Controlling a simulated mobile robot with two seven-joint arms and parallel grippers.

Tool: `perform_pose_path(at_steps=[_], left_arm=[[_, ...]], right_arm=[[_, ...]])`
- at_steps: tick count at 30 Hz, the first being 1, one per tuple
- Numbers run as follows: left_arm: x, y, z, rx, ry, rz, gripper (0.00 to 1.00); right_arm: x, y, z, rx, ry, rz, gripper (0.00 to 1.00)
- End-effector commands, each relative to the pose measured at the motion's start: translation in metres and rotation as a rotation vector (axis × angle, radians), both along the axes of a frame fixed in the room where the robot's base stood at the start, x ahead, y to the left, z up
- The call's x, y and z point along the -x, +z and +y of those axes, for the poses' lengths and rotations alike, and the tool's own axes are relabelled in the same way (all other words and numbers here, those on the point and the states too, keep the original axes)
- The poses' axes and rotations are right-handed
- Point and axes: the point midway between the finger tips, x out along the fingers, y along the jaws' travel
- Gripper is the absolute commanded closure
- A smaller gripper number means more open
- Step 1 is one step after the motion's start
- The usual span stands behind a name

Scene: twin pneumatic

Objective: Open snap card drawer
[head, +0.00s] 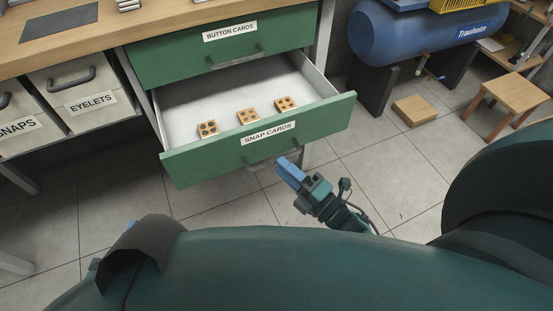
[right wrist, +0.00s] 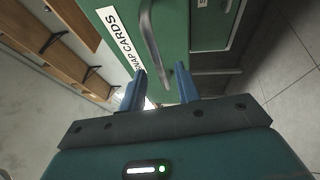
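The green snap card drawer (head: 200,162), labelled SNAP CARDS, is pulled well out from under the bench. Several tan cards with dark dots lie on its white floor. Its grey bar handle (head: 275,159) is on the front and also shows in the right wrist view (right wrist: 152,42). My right gripper (head: 284,165) is just in front of the handle; in the right wrist view its blue fingers (right wrist: 160,78) are apart, with the handle's lower end between or just beyond the tips. Contact cannot be told. Only a small blue bit, perhaps my left gripper (head: 132,223), shows at lower left.
The shut BUTTON CARDS drawer (head: 170,62) is directly above. EYELETS (head: 82,88) and SNAPS bins stand at the left. A blue tank (head: 400,38), a wooden block (head: 414,110) and a stool (head: 512,92) are at the right. The tiled floor before the drawer is clear.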

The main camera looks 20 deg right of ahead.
Motion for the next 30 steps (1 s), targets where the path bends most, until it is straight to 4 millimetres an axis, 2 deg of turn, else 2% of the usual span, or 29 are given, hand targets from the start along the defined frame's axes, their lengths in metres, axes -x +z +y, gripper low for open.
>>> perform_pose_path(at_steps=[1, 6, 12, 18, 30], left_arm=[[0.0, 0.001, 0.0, 0.001, 0.0, 0.007, 0.64], [0.001, 0.002, 0.002, -0.003, 0.003, 0.026, 0.64], [0.001, 0.004, 0.003, -0.002, 0.008, 0.033, 0.64], [0.002, 0.003, 0.003, -0.002, 0.008, 0.042, 0.64], [0.002, 0.0, 0.002, -0.002, 0.008, 0.046, 0.64]], right_arm=[[0.012, -0.002, -0.006, 0.001, -0.001, 0.006, 0.68], [0.046, -0.009, -0.021, 0.001, -0.001, 0.004, 0.68], [0.074, -0.014, -0.034, 0.001, 0.0, 0.003, 0.68], [0.083, -0.016, -0.039, 0.001, 0.0, 0.0, 0.68], [0.084, -0.016, -0.039, 0.001, 0.0, 0.0, 0.68]])
